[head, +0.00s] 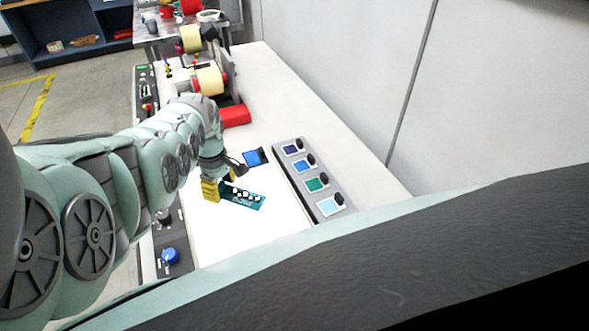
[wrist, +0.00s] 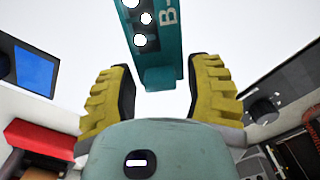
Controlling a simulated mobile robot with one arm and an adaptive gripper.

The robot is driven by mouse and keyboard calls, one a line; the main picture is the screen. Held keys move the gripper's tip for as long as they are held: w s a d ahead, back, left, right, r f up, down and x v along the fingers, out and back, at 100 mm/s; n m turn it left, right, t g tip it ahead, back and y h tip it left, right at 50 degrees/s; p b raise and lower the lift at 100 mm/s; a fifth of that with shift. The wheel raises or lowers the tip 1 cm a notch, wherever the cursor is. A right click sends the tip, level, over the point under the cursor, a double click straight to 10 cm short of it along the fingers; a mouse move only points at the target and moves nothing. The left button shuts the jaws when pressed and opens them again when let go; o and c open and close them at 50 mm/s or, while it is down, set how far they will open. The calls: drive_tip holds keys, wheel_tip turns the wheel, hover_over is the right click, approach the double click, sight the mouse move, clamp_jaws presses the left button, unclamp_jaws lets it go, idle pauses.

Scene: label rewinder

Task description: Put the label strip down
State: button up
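The label strip (head: 243,196) is teal with a row of white round spots. In the head view it is over the white table top beside my gripper; I cannot tell for sure whether it lies flat on it. In the wrist view the strip (wrist: 158,40) runs from the top edge down between the fingers, and its near end shows a small teal block. My gripper (head: 210,189) has yellow ribbed fingers with dark pads. In the wrist view the gripper (wrist: 162,72) is parted, with thin white gaps between the pads and the strip.
A grey panel (head: 309,178) with several coloured squares and black knobs stands right of the strip. A blue square pad (head: 255,156) is just behind it. The rewinder (head: 210,80) and a red block (head: 236,115) are further back. A blue button (head: 169,256) is at the front left.

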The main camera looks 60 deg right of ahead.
clamp_jaws()
idle(0.5)
drive_tip(key=shift+r, duration=0.15)
